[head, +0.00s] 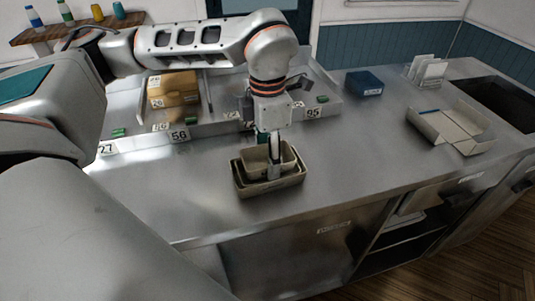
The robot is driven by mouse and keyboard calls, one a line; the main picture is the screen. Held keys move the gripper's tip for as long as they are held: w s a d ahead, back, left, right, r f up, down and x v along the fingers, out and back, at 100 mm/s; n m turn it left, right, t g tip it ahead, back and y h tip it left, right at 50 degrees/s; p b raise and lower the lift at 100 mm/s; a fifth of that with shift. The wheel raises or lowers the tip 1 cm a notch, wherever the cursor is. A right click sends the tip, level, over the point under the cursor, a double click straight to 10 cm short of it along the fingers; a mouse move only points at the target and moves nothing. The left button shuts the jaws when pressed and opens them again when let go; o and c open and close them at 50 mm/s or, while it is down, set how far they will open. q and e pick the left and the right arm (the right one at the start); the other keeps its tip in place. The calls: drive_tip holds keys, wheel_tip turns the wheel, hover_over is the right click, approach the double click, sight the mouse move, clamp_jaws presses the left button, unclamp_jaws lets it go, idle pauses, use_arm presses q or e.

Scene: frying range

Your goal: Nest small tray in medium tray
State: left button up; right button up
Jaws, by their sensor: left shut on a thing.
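The medium tray (268,187) is a dark beige rectangular tray on the steel counter, in the middle of the head view. The small tray (258,160) is a lighter beige tray that shows inside the rim of the medium tray. My left gripper (273,168) points straight down over the trays and is shut on the small tray. The fingers hide part of the small tray, and I cannot tell whether its base touches the bottom of the medium tray. My right gripper is not in view.
The steel counter (340,165) is clear around the trays. Behind are a cardboard box (173,88) and number labels. To the right are a dark blue box (364,83), an open carton (452,130), white upright cards (427,70) and a dark sink (492,100).

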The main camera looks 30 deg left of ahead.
use_arm(q)
drive_tip(key=o, duration=1)
wheel_tip(320, 180, up, 12)
idle(0.5)
